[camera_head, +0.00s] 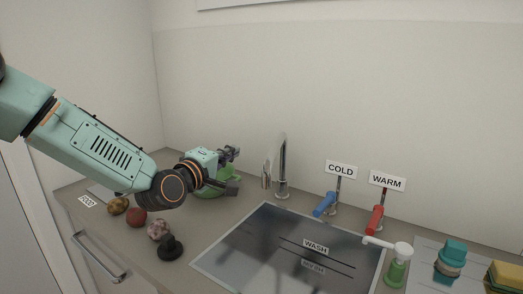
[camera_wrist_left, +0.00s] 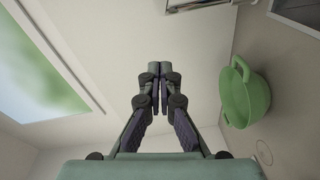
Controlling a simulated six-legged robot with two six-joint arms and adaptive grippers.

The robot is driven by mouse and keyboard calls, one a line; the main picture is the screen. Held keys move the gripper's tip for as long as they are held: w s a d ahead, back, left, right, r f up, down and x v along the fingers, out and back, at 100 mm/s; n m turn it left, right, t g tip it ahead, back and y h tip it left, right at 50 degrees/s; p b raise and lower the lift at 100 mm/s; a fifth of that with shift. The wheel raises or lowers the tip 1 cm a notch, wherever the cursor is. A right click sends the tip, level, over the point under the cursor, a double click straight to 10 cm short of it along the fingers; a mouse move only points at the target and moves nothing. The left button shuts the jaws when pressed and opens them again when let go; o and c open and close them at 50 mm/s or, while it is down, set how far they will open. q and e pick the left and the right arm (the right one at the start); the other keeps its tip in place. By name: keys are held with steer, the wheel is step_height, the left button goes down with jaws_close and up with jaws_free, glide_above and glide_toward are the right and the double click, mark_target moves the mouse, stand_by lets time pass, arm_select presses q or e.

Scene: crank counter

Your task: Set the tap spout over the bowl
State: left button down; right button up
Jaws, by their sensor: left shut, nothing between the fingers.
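The chrome tap (camera_head: 282,168) stands at the back of the counter, behind the sink's far corner. It rises upright, with a shorter chrome part at its left; which way the spout points is hard to tell. The green bowl (camera_head: 216,191) sits on the counter left of the tap, partly hidden by my left gripper. It also shows at the right of the left wrist view (camera_wrist_left: 247,97), seemingly empty. My left gripper (camera_head: 234,153) is above the bowl and left of the tap, apart from the tap. Its fingers are together and empty (camera_wrist_left: 158,74). My right gripper is out of view.
Blue COLD (camera_head: 325,204) and red WARM (camera_head: 376,219) levers stand behind the sink panel (camera_head: 265,240). A green-and-white crank (camera_head: 397,264) is at its right. Several round items, including a red one (camera_head: 136,217), and a black knob (camera_head: 170,248) lie along the left front.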

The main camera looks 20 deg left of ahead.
mark_target(280, 146)
arm_select(q)
steer(key=w+d+f, duration=0.1)
steer(key=w+d, duration=0.3)
steer(key=w, duration=0.5)
steer(key=shift+w+f, duration=0.15)
steer(key=shift+f, duration=0.05)
steer(key=shift+w+d+f+b, duration=0.15)
steer(key=shift+d+b, duration=0.3)
steer(key=shift+d, duration=0.65)
steer(key=shift+d+r, duration=0.2)
steer(key=shift+d, duration=0.5)
steer(key=shift+a, duration=0.2)
